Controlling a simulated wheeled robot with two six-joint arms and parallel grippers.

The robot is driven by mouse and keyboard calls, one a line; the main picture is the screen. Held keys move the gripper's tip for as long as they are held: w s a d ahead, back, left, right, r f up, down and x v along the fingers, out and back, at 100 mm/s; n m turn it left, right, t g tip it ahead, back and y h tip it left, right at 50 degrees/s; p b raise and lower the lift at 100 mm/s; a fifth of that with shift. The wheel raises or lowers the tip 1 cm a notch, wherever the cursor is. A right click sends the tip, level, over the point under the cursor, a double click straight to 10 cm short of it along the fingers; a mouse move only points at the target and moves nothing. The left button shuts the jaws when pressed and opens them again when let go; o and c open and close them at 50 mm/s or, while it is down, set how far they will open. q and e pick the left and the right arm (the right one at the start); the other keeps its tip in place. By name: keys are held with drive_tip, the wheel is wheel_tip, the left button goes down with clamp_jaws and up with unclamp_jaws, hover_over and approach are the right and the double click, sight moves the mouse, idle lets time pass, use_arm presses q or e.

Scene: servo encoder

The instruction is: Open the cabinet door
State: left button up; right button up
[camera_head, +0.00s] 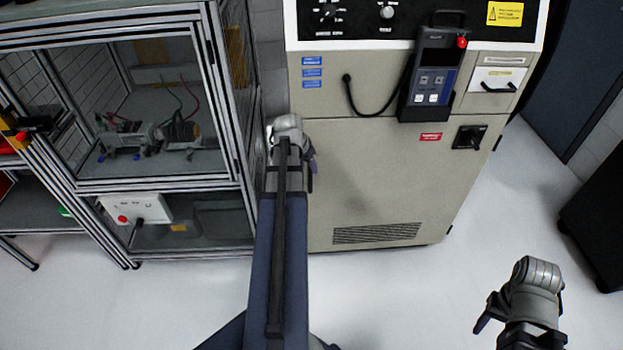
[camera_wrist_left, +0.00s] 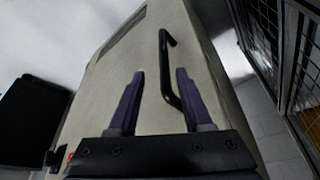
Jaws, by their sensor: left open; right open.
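The beige cabinet (camera_head: 375,185) stands at the centre right in the head view, its door face upright and looking closed. A black bar handle (camera_wrist_left: 167,75) shows on the beige door face (camera_wrist_left: 120,85) in the left wrist view. In the head view my left arm hides the handle. My left gripper (camera_wrist_left: 160,95) is open, its two purple fingers apart. The handle lies in line with the gap between them, nearer the right finger; I cannot tell whether it touches. My left gripper (camera_head: 308,165) is beside the cabinet's left edge. My right gripper (camera_head: 487,312) is open and empty, low at the right.
A metal-framed glass enclosure (camera_head: 145,110) with wired parts stands close left of the cabinet. A handheld control unit (camera_head: 433,75) hangs on the cabinet front, with a black cable. A black box (camera_head: 600,225) stands at the far right. The white floor (camera_head: 420,300) in front is clear.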

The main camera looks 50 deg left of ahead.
sight(309, 173)
use_arm(q)
drive_tip(key=shift+s+a, duration=0.15)
drive_tip(key=shift+a, duration=0.15)
drive_tip(key=b+x, duration=0.7)
drive_tip(key=shift+a+f, duration=0.1)
drive_tip(key=shift+f, duration=0.3)
clamp_jaws()
idle(1.2)
